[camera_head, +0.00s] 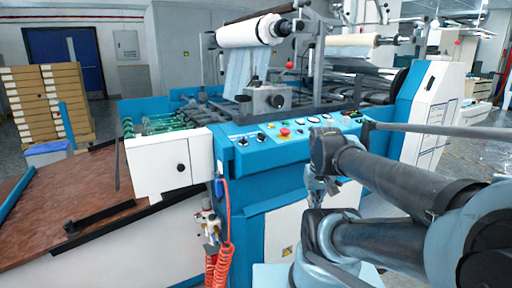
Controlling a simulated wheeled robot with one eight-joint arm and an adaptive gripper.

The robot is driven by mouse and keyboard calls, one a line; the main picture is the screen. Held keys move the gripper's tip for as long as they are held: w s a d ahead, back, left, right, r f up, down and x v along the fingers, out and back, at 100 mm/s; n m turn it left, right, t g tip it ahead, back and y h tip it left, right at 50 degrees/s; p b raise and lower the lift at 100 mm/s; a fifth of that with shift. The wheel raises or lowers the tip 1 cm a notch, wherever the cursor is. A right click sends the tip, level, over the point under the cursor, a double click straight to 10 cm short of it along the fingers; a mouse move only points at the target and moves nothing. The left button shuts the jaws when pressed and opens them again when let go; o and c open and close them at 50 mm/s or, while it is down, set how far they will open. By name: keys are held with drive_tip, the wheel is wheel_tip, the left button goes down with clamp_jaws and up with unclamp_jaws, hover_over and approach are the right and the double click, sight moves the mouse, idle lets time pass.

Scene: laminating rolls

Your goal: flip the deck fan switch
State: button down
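The blue control panel (272,142) runs along the front of the laminating machine in the head view. It carries a red button (285,131), black knobs (261,137) and several small coloured controls. Labels are too small to read, so I cannot tell which control is the deck fan switch. My gripper (319,190) seems to be the small dark part hanging below the end of my arm, in front of the panel's right part. Its fingers are too small to tell whether they are open. It looks apart from the panel's controls. My arm hides part of the panel's front.
A white roll (250,31) and a grey block (262,98) sit above the panel. Orange coiled hoses (223,262) hang at the machine's front. A brown sloping table (65,205) is at left. A white cabinet (430,110) stands at right. Stacked boxes (48,100) are behind.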

drive_tip(key=shift+s+f, duration=0.45)
drive_tip(key=shift+f, duration=0.35)
drive_tip(key=shift+r, duration=0.1)
wheel_tip(320, 180, up, 37)
drive_tip(key=m+g, duration=0.2)
drive_tip(key=m, duration=1)
hover_over(300, 122)
drive_tip(key=w+d, duration=0.1)
drive_tip(key=d, duration=0.1)
drive_tip(key=shift+w+d, duration=0.2)
wheel_tip(300, 122, down, 14)
drive_tip(key=shift+w+a, duration=0.1)
drive_tip(key=shift+w, duration=0.05)
